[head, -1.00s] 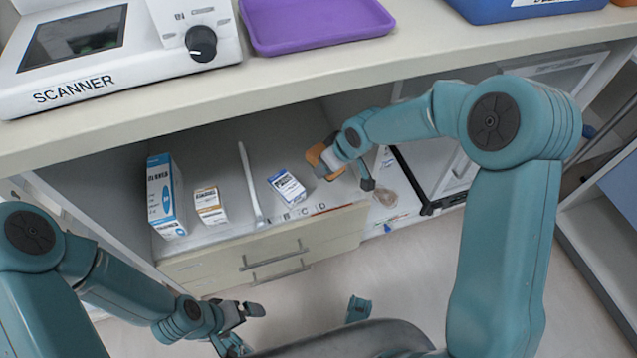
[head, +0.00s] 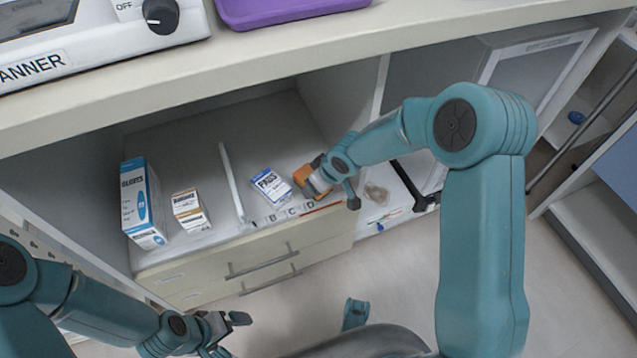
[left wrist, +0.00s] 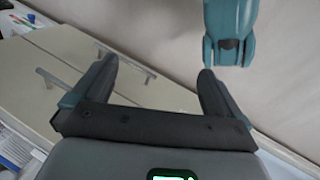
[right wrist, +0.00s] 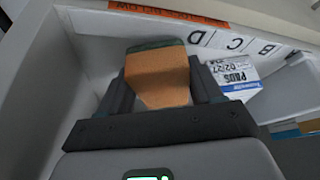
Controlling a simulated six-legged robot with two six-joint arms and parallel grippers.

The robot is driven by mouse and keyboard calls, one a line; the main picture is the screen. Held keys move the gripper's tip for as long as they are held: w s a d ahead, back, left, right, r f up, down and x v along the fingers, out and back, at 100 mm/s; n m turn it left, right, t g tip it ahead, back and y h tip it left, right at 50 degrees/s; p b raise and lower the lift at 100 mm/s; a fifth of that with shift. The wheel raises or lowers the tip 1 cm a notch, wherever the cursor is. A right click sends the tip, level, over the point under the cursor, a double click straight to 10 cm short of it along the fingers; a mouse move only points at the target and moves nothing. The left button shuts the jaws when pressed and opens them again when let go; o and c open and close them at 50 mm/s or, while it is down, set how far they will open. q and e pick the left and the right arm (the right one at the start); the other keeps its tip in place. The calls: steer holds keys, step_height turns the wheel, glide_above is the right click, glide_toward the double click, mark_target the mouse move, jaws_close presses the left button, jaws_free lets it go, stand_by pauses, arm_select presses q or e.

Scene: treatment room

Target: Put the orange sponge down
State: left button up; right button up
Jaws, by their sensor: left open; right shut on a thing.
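The orange sponge (head: 302,174) is held by my right gripper (head: 318,182) inside the open shelf, right of the PADS box (head: 270,185). In the right wrist view the sponge (right wrist: 157,80) shows orange with a dark green end, between the two fingers. Whether its lower side touches the shelf floor (head: 185,160) is hidden. My left gripper (head: 232,332) is open and empty, low in front of the drawers. Its spread fingers show with nothing between them in the left wrist view (left wrist: 158,75).
A tall GLOVES box (head: 142,205) and a small brown-white box (head: 190,210) stand left of a white divider (head: 231,182). Lettered labels (head: 290,212) run along the front edge. A beige item (head: 376,193) lies right of the side wall. Drawers (head: 250,265) are below.

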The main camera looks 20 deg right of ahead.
steer(key=shift+f+b, duration=0.4)
steer(key=shift+f, duration=0.1)
steer(key=o, duration=0.9)
steer(key=shift+o, duration=0.2)
steer(key=shift+r+p, duration=0.3)
steer(key=shift+p, duration=0.05)
steer(key=p+v, duration=0.6)
steer(key=v, duration=0.6)
steer(key=s+a+f+m+g+y, duration=0.15)
steer(key=s+a+f+m, duration=0.25)
steer(key=s+f, duration=0.5)
steer(key=s+a+f+m+g, duration=0.35)
steer(key=s+f, duration=0.35)
steer(key=s, duration=0.5)
arm_select(q)
step_height(320, 180, up, 33)
steer(key=s+d+p, duration=0.1)
steer(key=p, duration=2.7)
steer(key=shift+s+d+r+m+g, duration=0.15)
steer(key=shift+s+m+g, duration=0.1)
steer(key=shift+m+g, duration=0.05)
arm_select(e)
step_height(320, 180, up, 28)
steer(key=shift+a+f+n+t, duration=0.2)
steer(key=shift+a+n+t, duration=0.1)
steer(key=shift+n+t, duration=0.1)
